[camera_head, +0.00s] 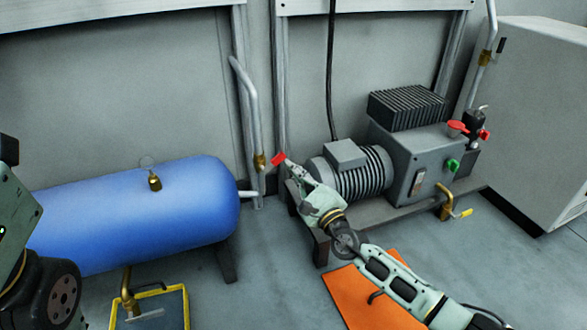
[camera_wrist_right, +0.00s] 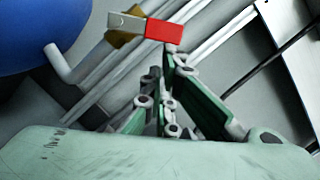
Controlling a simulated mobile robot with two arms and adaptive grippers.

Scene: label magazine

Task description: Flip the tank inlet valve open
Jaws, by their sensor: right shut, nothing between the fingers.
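The tank inlet valve has a brass body (camera_head: 260,162) on the vertical grey pipe beside the blue tank (camera_head: 190,205). Its red handle (camera_head: 278,159) sticks out to the right, across the pipe. In the right wrist view the red handle (camera_wrist_right: 164,31) is at the top, on a flat metal lever, with the brass body (camera_wrist_right: 122,39) partly behind it. My right gripper (camera_head: 289,164) is shut and empty. Its fingertips (camera_wrist_right: 169,54) are right by the red handle; I cannot tell whether they touch it. My left gripper is not in view; part of my left arm shows at the left edge.
The grey compressor (camera_head: 415,150) with its finned motor stands right of my right gripper, on a dark frame. An orange mat (camera_head: 365,300) lies on the floor below my right arm. A yellow-edged tray (camera_head: 182,305) sits under the tank's drain. A grey cabinet (camera_head: 535,110) stands at right.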

